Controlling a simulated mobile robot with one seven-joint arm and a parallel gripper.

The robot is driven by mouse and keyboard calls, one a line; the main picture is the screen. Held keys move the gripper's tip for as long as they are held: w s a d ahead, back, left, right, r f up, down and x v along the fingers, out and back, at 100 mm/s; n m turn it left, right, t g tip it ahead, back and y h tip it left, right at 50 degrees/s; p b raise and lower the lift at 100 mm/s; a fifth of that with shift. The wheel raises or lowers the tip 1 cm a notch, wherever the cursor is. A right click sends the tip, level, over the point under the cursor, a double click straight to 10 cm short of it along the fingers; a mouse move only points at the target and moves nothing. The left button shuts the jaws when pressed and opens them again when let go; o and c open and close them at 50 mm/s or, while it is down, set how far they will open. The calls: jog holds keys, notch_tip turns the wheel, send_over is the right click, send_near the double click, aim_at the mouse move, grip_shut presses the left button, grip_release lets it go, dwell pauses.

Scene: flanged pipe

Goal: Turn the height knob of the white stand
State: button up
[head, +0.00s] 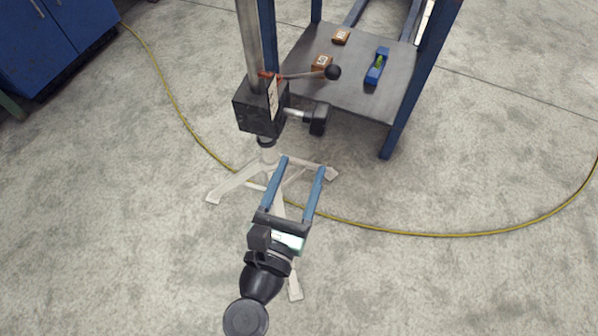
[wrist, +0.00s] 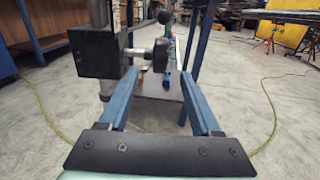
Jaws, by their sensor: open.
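The white stand (head: 234,184) has splayed legs on the floor and a post carrying a black box (head: 258,108). A black knob (head: 318,120) sticks out from the box's right side on a short metal shaft; it also shows in the wrist view (wrist: 160,55). A thin lever with a black ball end (head: 332,72) rises above it. My gripper (head: 302,163) is open and empty, its two blue fingers pointing toward the knob. In the wrist view the knob appears between and slightly above the fingertips (wrist: 160,73), apparently beyond them; the exact gap is unclear.
A blue-framed bench with a grey shelf (head: 350,98) stands just behind the knob. Two orange-brown blocks (head: 322,63) and a blue level (head: 377,66) lie on it. A yellow cable (head: 440,235) crosses the floor. A blue cabinet (head: 50,40) is at far left.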

aim_at(321, 120)
jog(key=p+x, duration=0.1)
jog(key=x, duration=0.4)
jog(key=r+x, duration=0.1)
jog(key=x, duration=0.4)
jog(key=r+p+x, duration=0.1)
jog(key=x, duration=0.5)
jog(key=shift+d+p, duration=0.1)
jog(key=shift+p, duration=0.2)
grip_shut()
